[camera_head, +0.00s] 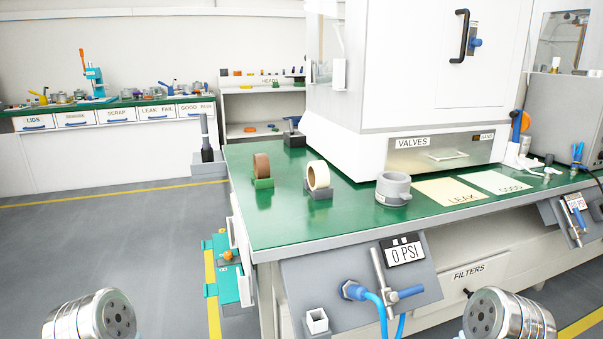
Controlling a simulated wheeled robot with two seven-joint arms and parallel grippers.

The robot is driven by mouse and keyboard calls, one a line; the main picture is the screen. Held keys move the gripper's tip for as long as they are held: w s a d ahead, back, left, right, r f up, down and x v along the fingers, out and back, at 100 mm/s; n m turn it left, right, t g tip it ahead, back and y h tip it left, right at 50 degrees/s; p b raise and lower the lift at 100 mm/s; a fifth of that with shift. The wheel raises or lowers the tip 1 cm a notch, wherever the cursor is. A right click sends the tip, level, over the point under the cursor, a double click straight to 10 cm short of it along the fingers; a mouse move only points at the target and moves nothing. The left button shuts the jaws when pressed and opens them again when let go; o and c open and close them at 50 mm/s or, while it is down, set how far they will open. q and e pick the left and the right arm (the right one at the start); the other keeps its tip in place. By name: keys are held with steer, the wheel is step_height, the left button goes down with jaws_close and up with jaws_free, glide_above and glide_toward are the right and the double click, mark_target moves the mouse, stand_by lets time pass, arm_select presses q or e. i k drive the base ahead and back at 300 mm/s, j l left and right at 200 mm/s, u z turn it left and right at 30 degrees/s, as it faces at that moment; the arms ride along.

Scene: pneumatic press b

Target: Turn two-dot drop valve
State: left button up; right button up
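The front drop valve panel (345,290) hangs on the near edge of the green bench. Its gauge (404,251) reads 0 PSI, and small white marks that look like two dots sit above the reading. The valve (386,290) beside the gauge has a grey bar-like body and a blue handle (408,292) pointing right. A blue hose (372,302) joins the panel at a blue fitting. A second, similar valve panel (570,222) is at the right edge; its dots are too small to tell. Only metal ends of my arms show at the bottom; neither gripper's fingers are visible.
The green bench (330,222) carries two tape rolls, a grey cup-like part (393,188) and LEAK and GOOD sheets. A white press cabinet (415,70) stands behind. A FILTERS drawer (468,275) is under the bench. The floor (110,240) at left is clear.

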mark_target(407, 293)
steer(key=i+l+z, duration=0.15)
steer(key=z, duration=0.65)
